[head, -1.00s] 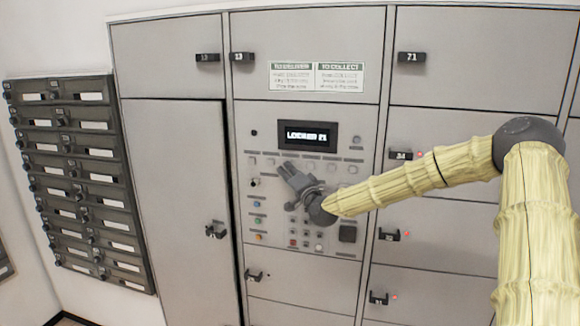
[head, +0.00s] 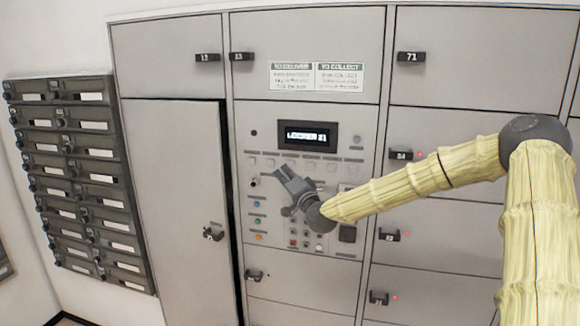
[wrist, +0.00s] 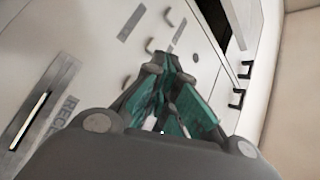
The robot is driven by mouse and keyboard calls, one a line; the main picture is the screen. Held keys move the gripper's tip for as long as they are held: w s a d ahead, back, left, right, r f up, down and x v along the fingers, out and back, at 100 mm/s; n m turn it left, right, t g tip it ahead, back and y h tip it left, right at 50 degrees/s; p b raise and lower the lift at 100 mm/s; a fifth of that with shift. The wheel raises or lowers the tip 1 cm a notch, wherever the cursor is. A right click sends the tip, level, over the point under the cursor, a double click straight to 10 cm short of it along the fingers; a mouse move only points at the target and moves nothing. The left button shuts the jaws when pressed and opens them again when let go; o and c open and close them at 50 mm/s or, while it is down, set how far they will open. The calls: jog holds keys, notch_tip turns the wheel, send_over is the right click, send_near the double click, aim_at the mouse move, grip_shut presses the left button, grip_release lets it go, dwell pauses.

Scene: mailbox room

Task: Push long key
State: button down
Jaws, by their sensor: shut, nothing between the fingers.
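The control panel (head: 345,138) of the locker wall carries a row of pale keys (head: 270,162) below its lit display (head: 307,135). I cannot tell which key is the long one. My gripper (head: 280,171) is shut and empty, with its fingertips close below this row at the left. The arm hides part of the panel's middle and keypad. In the wrist view, the gripper (wrist: 168,58) points at the panel face, with small raised keys (wrist: 127,82) near its tips. I cannot tell whether the tips touch a key.
Coloured round buttons (head: 257,220) line the panel's left side, and small keys (head: 293,243) lie below my gripper. A dark square (head: 347,233) sits at the lower right. Locker doors with black handles (head: 213,234) surround the panel. Small mailboxes (head: 90,180) stand at the left.

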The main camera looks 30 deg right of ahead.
jog(key=shift+s+a, duration=1.05)
jog(key=shift+a, duration=0.15)
